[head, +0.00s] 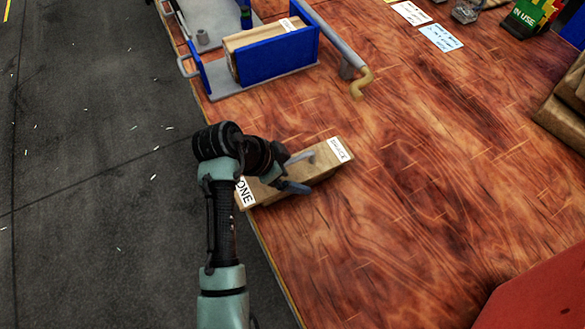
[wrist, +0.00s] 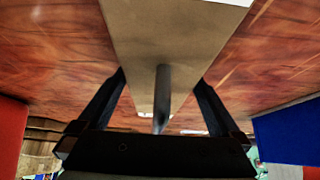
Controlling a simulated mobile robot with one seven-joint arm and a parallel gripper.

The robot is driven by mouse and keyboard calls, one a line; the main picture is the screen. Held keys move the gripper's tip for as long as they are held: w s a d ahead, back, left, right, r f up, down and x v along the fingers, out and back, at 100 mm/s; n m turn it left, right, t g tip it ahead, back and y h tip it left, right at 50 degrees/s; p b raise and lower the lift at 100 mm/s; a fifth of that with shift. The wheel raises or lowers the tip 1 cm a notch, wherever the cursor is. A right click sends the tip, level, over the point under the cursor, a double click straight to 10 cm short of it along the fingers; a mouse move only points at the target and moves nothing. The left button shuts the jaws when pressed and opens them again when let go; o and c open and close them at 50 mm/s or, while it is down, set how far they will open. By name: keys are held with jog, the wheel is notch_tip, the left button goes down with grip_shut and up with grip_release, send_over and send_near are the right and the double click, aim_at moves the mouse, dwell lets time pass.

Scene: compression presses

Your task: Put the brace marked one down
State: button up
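The brace marked one (head: 318,172) is a long tan wooden block at the table's left edge in the head view. Its white ONE label is at the left end, and another white label is at the right end. My gripper (head: 297,172) is over its middle. In the wrist view the brace (wrist: 165,35) runs between my two fingers (wrist: 160,78), whose tips meet its long sides. A grey rod (wrist: 163,95) shows in front of the brace there. The brace lies level at or just above the tabletop; I cannot tell if it touches.
The reddish wooden table (head: 430,200) has free room right of the brace. A blue press (head: 278,55) holding a wooden block stands behind, with a tan-ended handle (head: 361,82). More wooden pieces (head: 566,105) lie at the right. A red surface (head: 545,292) fills the lower right corner.

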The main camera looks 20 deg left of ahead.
jog(key=v, duration=1.2)
jog(key=shift+r+p, duration=0.15)
jog(key=shift+p, duration=0.15)
jog(key=shift+w, duration=0.1)
jog(key=w+d+r+n+t+y, duration=0.25)
jog(key=w+r+t, duration=0.35)
jog(key=r, duration=0.6)
jog(key=w+d+r+n+t+y, duration=0.15)
jog(key=w+d+r+t, duration=0.25)
jog(key=w+r, duration=0.6)
jog(key=s+d+r+n+t, duration=0.1)
jog(key=s+d+r+t, duration=0.25)
jog(key=r, duration=0.65)
jog(key=s+d+r+n+t, duration=0.1)
jog(key=s+d+r+t, duration=0.25)
jog(key=r, duration=0.65)
jog(key=s+d+r+n+t, duration=0.1)
jog(key=s+d+r+t, duration=0.4)
jog(key=s+r, duration=0.4)
jog(key=shift+s+d+r+n, duration=0.15)
jog(key=shift+d+r+n, duration=0.2)
jog(key=shift+r, duration=0.55)
